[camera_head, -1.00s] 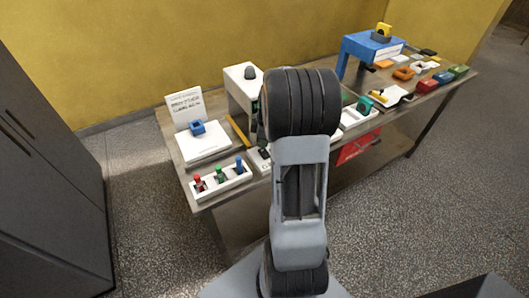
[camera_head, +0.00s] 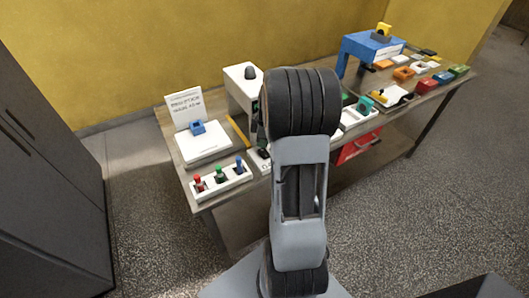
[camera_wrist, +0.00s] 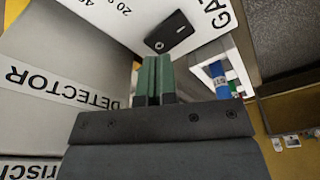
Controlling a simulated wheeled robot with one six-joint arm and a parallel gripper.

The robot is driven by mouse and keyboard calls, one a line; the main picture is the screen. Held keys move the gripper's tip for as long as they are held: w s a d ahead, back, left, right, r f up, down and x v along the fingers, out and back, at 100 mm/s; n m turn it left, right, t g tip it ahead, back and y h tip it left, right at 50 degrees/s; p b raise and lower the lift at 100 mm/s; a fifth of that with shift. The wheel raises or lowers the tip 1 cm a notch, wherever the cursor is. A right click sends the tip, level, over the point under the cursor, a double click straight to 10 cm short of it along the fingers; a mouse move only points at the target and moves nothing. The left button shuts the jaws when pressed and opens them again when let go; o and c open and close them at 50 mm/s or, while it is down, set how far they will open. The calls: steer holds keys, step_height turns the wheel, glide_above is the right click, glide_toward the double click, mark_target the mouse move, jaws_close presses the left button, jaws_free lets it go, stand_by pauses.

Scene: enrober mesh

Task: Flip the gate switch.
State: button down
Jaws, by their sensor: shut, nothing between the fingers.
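The gate switch (camera_wrist: 170,33) is a small black rocker with a pale mark, set on a white panel (camera_wrist: 115,20) lettered "GAT…" in the wrist view. My gripper (camera_wrist: 153,70) has two green fingers pressed together with nothing between them. In the wrist view its tips show just below the switch, close to it; I cannot tell whether they touch. In the head view my arm hides most of the switch's panel and the gripper.
A panel marked "DETECTOR" (camera_wrist: 60,85) is close on the left in the wrist view. In the head view, a white holder (camera_head: 222,184) with red, green and blue pegs stands at the table's front left. A white housing (camera_head: 240,86) and blue stand (camera_head: 372,45) rise behind.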

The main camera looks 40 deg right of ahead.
mark_target(263, 150)
steer(key=shift+f+b, duration=1)
steer(key=shift+f, duration=0.25)
stand_by(0.5)
steer(key=shift+r, duration=0.15)
steer(key=shift+r+p, duration=2.3)
steer(key=shift+r, duration=1.15)
